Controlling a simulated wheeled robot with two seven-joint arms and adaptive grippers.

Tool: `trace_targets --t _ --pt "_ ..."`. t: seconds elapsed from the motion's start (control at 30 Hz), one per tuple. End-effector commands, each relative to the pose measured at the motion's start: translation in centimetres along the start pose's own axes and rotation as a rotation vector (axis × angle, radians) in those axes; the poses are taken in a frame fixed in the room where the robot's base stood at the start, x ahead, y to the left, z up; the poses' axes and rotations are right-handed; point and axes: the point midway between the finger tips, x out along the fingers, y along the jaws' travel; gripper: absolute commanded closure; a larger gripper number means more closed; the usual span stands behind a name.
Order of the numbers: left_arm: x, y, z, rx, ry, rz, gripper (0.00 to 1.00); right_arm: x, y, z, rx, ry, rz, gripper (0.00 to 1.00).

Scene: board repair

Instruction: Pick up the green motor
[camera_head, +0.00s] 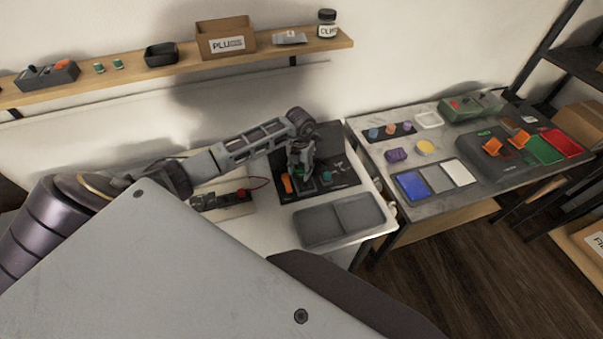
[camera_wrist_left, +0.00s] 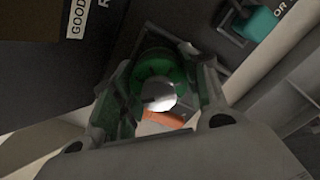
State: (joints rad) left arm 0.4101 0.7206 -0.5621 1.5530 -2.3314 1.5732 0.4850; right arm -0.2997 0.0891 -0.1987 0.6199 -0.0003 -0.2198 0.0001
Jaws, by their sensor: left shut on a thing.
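The green motor (camera_wrist_left: 158,72) is a round green body with a silvery end, seen between the fingers in the left wrist view. My left gripper (camera_wrist_left: 160,97) is shut on it. In the head view my left gripper (camera_head: 301,172) is over the dark board (camera_head: 338,165) on the white table, and the motor there is mostly hidden by the fingers. I cannot tell whether the motor still touches the board. My right gripper does not show in either view.
An orange part (camera_head: 287,183) and a teal part (camera_head: 327,176) are close beside the gripper. A grey two-part tray (camera_head: 340,218) lies in front of the board. A grey table (camera_head: 437,202) with coloured parts and trays stands to the right. A wall shelf (camera_head: 190,61) runs behind.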

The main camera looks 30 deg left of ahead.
Motion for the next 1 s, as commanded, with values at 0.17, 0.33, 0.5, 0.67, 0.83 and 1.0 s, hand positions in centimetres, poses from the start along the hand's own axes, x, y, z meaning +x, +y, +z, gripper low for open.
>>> trace_targets --t 0.17,0.33,0.5,0.67,0.83,1.0 --pt "-0.5 0.0 0.1 0.0 -0.003 0.0 0.8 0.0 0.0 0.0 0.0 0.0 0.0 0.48" --pt "-1.8 0.0 0.1 0.001 -0.004 0.0 0.8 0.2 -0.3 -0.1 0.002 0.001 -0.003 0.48" --pt "-4.0 0.0 0.2 0.001 -0.005 0.0 0.8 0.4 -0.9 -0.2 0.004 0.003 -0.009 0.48" --pt "-6.4 0.0 0.1 0.0 -0.005 0.0 0.8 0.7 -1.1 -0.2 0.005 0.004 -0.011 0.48" --pt "-8.5 0.0 0.1 0.001 -0.003 0.0 0.8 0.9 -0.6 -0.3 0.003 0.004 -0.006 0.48" --pt "-9.7 0.0 0.1 0.0 -0.002 0.0 0.8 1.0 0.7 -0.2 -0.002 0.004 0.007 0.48"
